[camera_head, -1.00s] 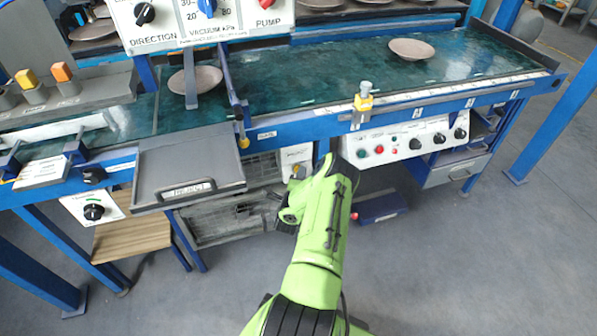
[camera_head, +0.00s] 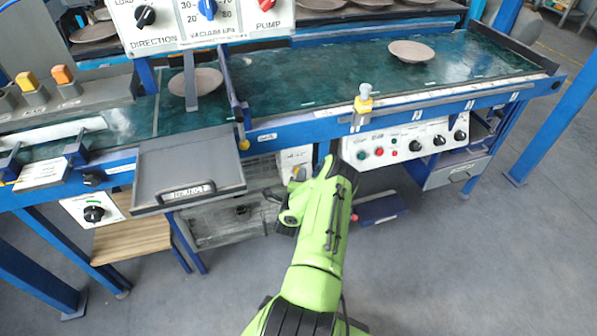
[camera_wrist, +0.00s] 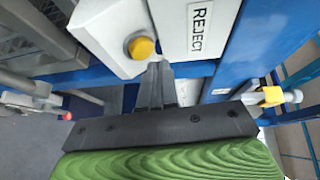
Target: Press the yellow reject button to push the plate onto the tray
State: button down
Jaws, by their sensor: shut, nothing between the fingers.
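The yellow reject button (camera_wrist: 141,47) sits on a white box (camera_wrist: 108,28) with a REJECT label, in the wrist view. My gripper (camera_wrist: 160,68) is shut and empty. Its fingertips are just below and right of the button in that picture; I cannot tell whether they touch the box. In the head view the white box (camera_head: 296,157) shows partly behind my arm, and the fingers cannot be made out. A brownish plate (camera_head: 207,80) lies on the green belt behind a grey upright bar. The grey tray (camera_head: 160,165) hangs at the belt's front edge, with no plate on it.
Another plate (camera_head: 411,51) lies farther right on the belt (camera_head: 300,75). A yellow clamp-like fitting (camera_head: 363,101) stands on the blue front rail right of my arm. A control panel (camera_head: 405,142) with knobs and buttons is below it. The floor at right is clear.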

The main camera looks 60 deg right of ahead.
jog(key=shift+w, duration=0.1)
dwell(0.8)
jog(key=shift+w+d+f, duration=0.2)
jog(key=shift+d, duration=0.05)
